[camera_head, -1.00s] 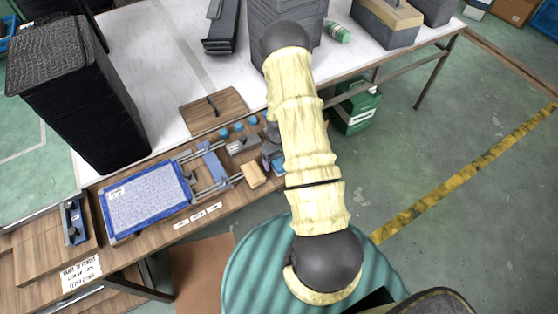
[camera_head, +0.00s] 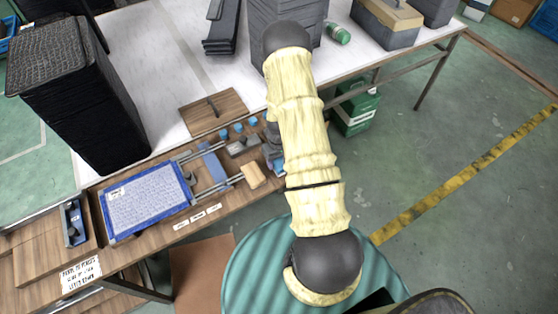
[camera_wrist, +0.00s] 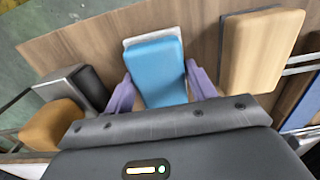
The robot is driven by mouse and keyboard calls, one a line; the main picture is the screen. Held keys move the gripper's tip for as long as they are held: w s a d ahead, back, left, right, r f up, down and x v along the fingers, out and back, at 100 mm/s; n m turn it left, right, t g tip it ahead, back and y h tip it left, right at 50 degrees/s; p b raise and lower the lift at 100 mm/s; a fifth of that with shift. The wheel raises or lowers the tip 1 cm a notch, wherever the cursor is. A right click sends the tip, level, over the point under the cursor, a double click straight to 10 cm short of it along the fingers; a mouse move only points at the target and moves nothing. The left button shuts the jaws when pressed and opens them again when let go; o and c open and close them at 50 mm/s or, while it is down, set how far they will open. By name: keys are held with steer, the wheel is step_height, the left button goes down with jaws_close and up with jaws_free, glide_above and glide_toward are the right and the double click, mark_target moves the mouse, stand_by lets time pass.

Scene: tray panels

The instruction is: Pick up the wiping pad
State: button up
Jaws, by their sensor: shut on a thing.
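The wiping pad (camera_wrist: 155,55) is a blue block with a pale grey-white layer along its far edge, in the upper middle of the wrist view. My gripper (camera_wrist: 159,80) has two purple fingers, one on each side of the blue block, closed against its sides. In the head view my arm covers most of the gripper and pad, and only bluish parts show beside the arm. Whether the pad is clear of the wooden surface (camera_wrist: 80,45) cannot be told.
A wooden block with a grey layer (camera_wrist: 262,48) lies right of the pad. A dark grey block (camera_wrist: 75,90) and a brown block (camera_wrist: 50,125) lie to the left. In the head view, a blue-framed panel (camera_head: 147,200), rails and a tall black stack (camera_head: 75,95) stand further left.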

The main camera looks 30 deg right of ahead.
mark_target(279, 159)
step_height(279, 159, up, 10)
steer(key=shift+f+b, duration=0.1)
steer(key=shift+b, duration=0.95)
